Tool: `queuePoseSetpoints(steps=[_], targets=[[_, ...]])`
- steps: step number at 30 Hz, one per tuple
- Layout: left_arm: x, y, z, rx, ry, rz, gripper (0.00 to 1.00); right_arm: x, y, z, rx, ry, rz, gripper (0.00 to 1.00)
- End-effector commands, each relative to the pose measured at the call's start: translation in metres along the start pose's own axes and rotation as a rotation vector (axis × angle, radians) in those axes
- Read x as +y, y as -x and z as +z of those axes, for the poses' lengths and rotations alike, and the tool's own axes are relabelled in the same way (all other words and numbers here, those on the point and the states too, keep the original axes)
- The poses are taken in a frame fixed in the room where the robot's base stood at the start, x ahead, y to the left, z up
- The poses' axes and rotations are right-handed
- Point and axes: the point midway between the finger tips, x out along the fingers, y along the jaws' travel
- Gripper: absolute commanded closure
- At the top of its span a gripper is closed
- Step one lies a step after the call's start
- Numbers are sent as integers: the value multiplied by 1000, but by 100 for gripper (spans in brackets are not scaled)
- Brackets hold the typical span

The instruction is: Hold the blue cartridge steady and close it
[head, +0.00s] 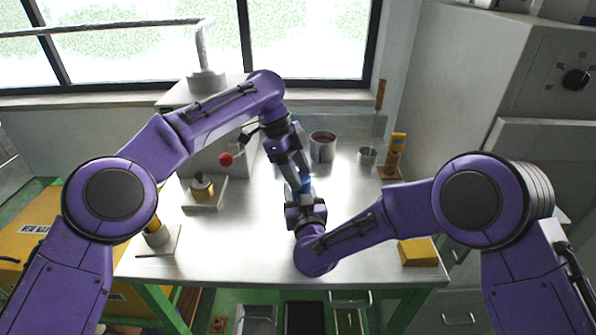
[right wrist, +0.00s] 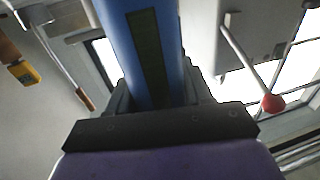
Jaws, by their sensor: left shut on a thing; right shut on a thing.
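The blue cartridge (head: 306,182) is in the middle of the table area, between my two grippers and mostly hidden by them in the head view. In the right wrist view the blue cartridge (right wrist: 168,35) rises from between my right fingers, with a long dark strip on its face. My right gripper (head: 304,193) is shut on it from the near side. My left gripper (head: 296,178) comes down from above and is shut at the cartridge's upper part. Whether the cartridge is closed is hidden.
A machine with a red-knobbed lever (head: 226,159) stands at the back left. A pot of red material (head: 322,146) and a small cup (head: 367,155) are behind. A small stand (head: 203,188) is at left. A yellow block (head: 418,252) lies at the front right.

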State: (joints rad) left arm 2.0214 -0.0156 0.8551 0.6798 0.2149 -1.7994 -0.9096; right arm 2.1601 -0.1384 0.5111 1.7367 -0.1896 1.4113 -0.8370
Motion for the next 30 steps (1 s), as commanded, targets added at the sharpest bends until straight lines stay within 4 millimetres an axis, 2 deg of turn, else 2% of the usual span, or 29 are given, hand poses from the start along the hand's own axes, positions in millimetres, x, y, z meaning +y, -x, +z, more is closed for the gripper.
queuePoseSetpoints(steps=[1, 2, 3, 4, 12, 22, 30], targets=[[0, 0, -2, 3, -2, 1, 78, -1, 1, 2, -5, 1, -3, 100], [0, 0, -2, 3, -2, 1, 40, -1, 1, 2, -5, 1, -3, 100], [0, 0, -2, 2, -1, 1, 27, -1, 1, 2, -5, 1, -3, 100], [0, 0, -2, 2, -1, 1, 24, -1, 1, 2, -5, 1, -3, 100], [0, 1, -2, 0, 1, -1, 24, -1, 1, 2, -5, 0, -2, 100], [0, 38, -17, 0, 2, -2, 24, -1, 1, 2, -5, 0, -2, 100], [0, 41, -18, 0, 2, 0, 24, -1, 1, 2, -4, 0, -2, 100]])
